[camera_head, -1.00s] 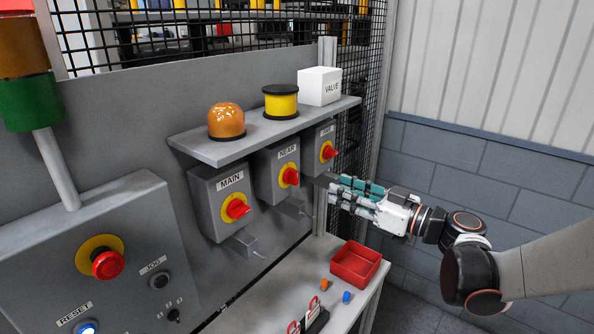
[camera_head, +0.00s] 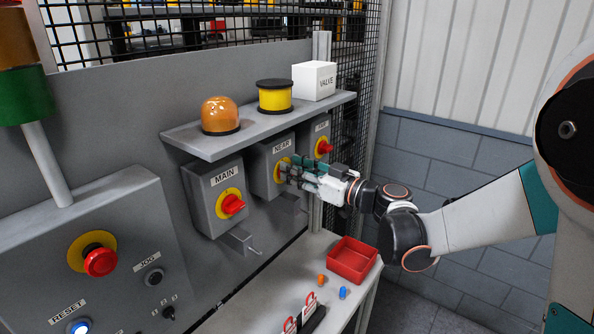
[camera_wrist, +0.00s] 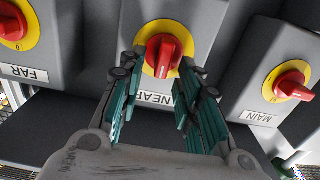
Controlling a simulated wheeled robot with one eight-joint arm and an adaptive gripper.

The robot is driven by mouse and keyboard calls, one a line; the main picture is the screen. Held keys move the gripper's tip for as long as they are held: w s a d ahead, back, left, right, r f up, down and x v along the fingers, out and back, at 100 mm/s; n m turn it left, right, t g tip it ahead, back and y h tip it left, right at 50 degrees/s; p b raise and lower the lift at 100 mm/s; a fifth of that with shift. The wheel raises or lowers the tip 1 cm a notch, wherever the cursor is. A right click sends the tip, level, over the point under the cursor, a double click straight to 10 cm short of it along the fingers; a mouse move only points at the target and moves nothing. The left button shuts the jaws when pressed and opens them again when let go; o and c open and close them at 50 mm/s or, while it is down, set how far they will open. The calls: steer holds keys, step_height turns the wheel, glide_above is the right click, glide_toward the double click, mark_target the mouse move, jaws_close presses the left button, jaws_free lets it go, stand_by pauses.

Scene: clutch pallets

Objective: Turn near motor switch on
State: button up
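The NEAR switch box (camera_head: 262,170) is the middle one of three grey boxes under the shelf. Its red knob (camera_wrist: 163,53) on a yellow disc is in the upper middle of the wrist view, where the picture is upside down. My gripper (camera_head: 285,173) is in front of the NEAR box and hides most of this knob in the head view. In the wrist view my gripper (camera_wrist: 160,72) is open, with a teal finger on each side of the knob. I cannot tell whether the fingers touch it.
The MAIN switch (camera_head: 232,204) is left of the NEAR box and the FAR switch (camera_head: 323,147) right of it. A red bin (camera_head: 352,262) sits below.

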jaws_close()
steer(key=shift+m, duration=0.3)
steer(key=m, duration=0.2)
steer(key=m+b, duration=0.1)
steer(key=m, duration=0.1)
steer(key=m+b, duration=0.1)
steer(key=m, duration=0.1)
steer(key=shift+w+d+f, duration=0.2)
steer(key=shift+w+d, duration=0.15)
steer(key=shift+w, duration=0.05)
steer(key=m, duration=0.3)
steer(key=f+m+b, duration=0.1)
steer(key=m, duration=0.3)
steer(key=m+b, duration=0.1)
steer(key=m, duration=0.3)
steer(key=shift+w+d+f, duration=0.2)
steer(key=shift+w, duration=0.1)
steer(key=shift+m, duration=0.3)
